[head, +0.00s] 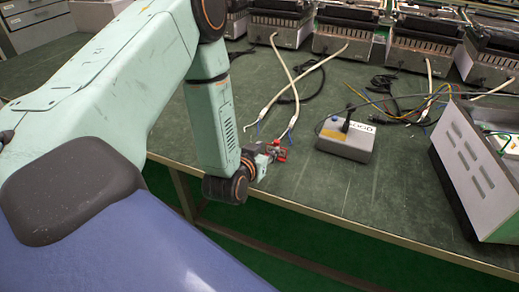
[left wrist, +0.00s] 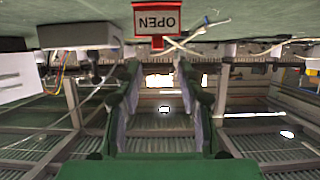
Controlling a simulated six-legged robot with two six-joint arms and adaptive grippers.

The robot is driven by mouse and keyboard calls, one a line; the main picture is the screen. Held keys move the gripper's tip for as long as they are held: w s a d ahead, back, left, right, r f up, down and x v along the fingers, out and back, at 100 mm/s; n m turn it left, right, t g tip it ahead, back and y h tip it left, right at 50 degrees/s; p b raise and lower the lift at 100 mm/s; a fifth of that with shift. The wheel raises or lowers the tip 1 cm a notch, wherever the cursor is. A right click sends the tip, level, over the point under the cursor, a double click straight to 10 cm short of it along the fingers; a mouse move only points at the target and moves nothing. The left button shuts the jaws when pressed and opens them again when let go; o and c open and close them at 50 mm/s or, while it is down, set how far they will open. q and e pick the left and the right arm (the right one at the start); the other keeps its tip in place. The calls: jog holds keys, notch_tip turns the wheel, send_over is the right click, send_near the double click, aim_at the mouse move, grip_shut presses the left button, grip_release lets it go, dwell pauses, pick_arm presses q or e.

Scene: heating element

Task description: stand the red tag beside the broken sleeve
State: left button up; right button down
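The red tag (head: 282,152) is by the front edge of the green workbench, just beyond my left gripper (head: 270,154). In the left wrist view, which is upside down, the tag (left wrist: 157,19) shows a white face reading OPEN and a small red tab. It looks upright at the bench. My left gripper's fingers (left wrist: 158,68) are spread there, with the tag beyond their tips and nothing between them. Two pale sleeved cables cross on the bench; one sleeve (head: 295,101) ends close behind the tag. I cannot tell which sleeve is broken. My right gripper is not in view.
A slotted metal housing (head: 468,155) is at the far right. Several heater units (head: 342,31) line the back. Loose wires (head: 405,108) lie behind the grey box. Bare bench lies in front of it.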

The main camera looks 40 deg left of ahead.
pick_arm(q)
jog(key=s+d+f+g+h, duration=0.1)
jog(key=s+d+f+g, duration=0.3)
jog(key=s, duration=0.7)
jog(key=s+d+f+m+g+h, duration=0.1)
jog(key=s+d+f+g, duration=0.2)
jog(key=s, duration=0.7)
jog(key=s+d+f+m+g+h, duration=0.1)
jog(key=s+d+f+g, duration=0.3)
jog(key=s, duration=0.7)
jog(key=shift+s+d+f+g+p, duration=0.35)
jog(key=shift+f+g, duration=0.5)
jog(key=shift+g, duration=0.35)
